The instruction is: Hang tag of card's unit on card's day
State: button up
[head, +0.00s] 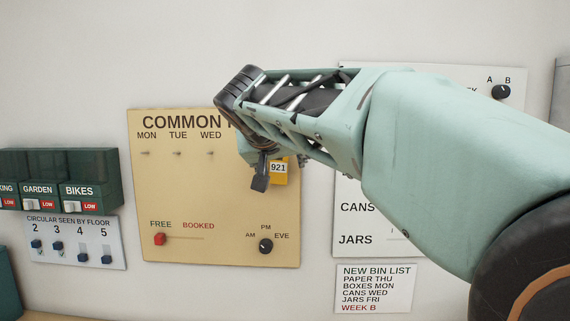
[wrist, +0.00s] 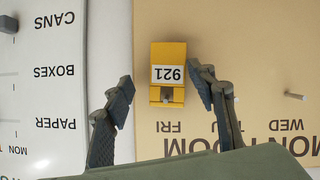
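The yellow tag marked 921 (head: 279,178) is at the right side of the tan COMMON board (head: 215,200), partly behind my gripper. In the wrist view, which is upside down, the tag (wrist: 168,55) lines up with the FRI label, and a peg shows at its hole end. It appears to hang on that peg. The MON, TUE and WED pegs (head: 178,153) are bare in the head view. I cannot make out a separate card.
A white panel with CANS and JARS (head: 355,222) is right of the board, above a NEW BIN LIST notice (head: 375,288). Green boxes marked GARDEN and BIKES (head: 85,165) and a switch panel (head: 75,245) are left. A red FREE/BOOKED knob (head: 159,239) and a black dial (head: 265,246) sit low on the board.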

jog(key=shift+r, duration=0.1)
notch_tip(320, 180, up, 10)
dwell(0.8)
